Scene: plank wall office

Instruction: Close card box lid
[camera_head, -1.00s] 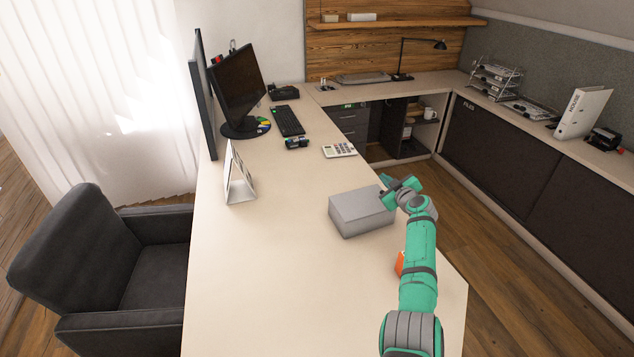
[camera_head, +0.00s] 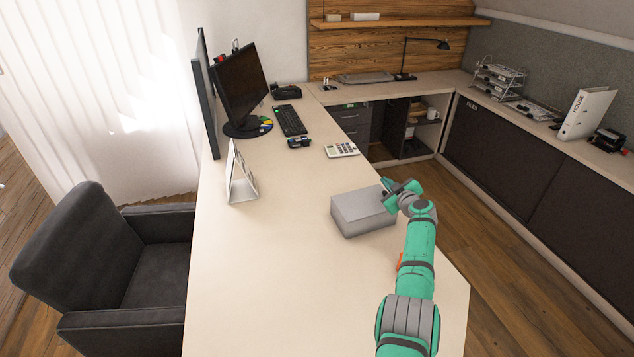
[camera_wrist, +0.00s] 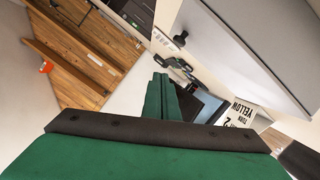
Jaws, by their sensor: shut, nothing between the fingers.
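The grey card box (camera_head: 362,214) stands on the right side of the desk in the head view. Its lid (camera_head: 360,203) lies flat over the top, and I cannot tell if a small gap is left. My gripper (camera_head: 390,186) is at the box's far right corner, by the lid's edge; I cannot tell whether it touches. In the wrist view the green fingers (camera_wrist: 160,95) are together with nothing between them. A large grey surface (camera_wrist: 255,40), seemingly the box, fills the upper right there.
A calculator (camera_head: 341,150), keyboard (camera_head: 290,120) and monitor (camera_head: 238,85) stand farther back. A desk calendar (camera_head: 241,175) stands left of the box. An orange thing (camera_head: 400,260) is partly hidden by my arm. The desk's front left is clear.

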